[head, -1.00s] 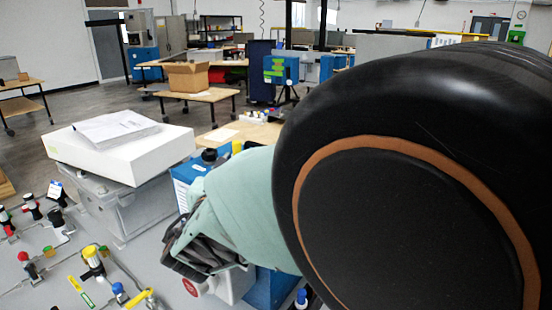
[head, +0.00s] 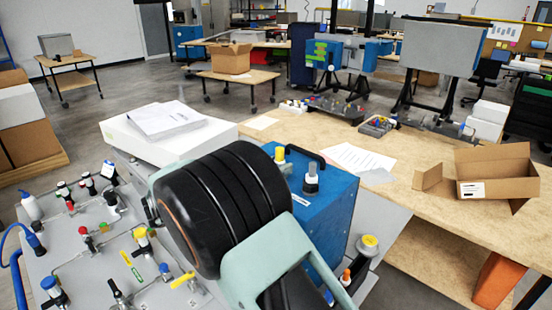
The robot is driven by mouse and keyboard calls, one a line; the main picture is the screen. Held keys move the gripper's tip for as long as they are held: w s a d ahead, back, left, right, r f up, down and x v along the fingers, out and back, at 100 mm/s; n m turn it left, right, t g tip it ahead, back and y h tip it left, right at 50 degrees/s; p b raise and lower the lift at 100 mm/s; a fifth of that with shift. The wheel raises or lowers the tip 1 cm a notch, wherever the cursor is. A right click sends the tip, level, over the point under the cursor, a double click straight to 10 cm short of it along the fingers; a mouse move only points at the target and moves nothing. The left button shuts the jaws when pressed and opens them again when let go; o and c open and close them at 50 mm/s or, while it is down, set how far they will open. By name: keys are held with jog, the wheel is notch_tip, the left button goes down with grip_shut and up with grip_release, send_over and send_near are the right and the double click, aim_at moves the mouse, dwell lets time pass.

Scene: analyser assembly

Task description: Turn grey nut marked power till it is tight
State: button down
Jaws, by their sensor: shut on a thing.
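My arm's large black joint (head: 225,205) and pale green link fill the lower middle of the head view. My gripper's jaws do not show; they are hidden behind the arm. A blue analyser box (head: 325,215) stands just right of the arm. On its top are a yellow-capped fitting (head: 280,156), a grey fitting (head: 311,180) and a black handle. I cannot make out a grey nut marked power, and no such label is readable. Part of the box's front is covered by my arm.
A grey panel (head: 70,255) with several valves and coloured caps lies at left. A white box (head: 190,140) with papers stands behind my arm. A wooden bench (head: 420,205) with an open carton (head: 497,188) is at right. A yellow-topped fitting (head: 369,246) stands near the blue box.

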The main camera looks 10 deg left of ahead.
jog(key=shift+w+r+m+g+h+p, duration=0.15)
jog(key=shift+m+g+h+p, duration=0.55)
jog(key=shift+m+g+h, duration=0.45)
jog(key=shift+w+m+g+h+p, duration=0.15)
jog(key=shift+m+g+h+p, duration=0.65)
jog(key=shift+g, duration=0.55)
jog(key=shift+a, duration=0.1)
jog(key=c, duration=1.7)
grip_release()
jog(key=shift+s, duration=0.1)
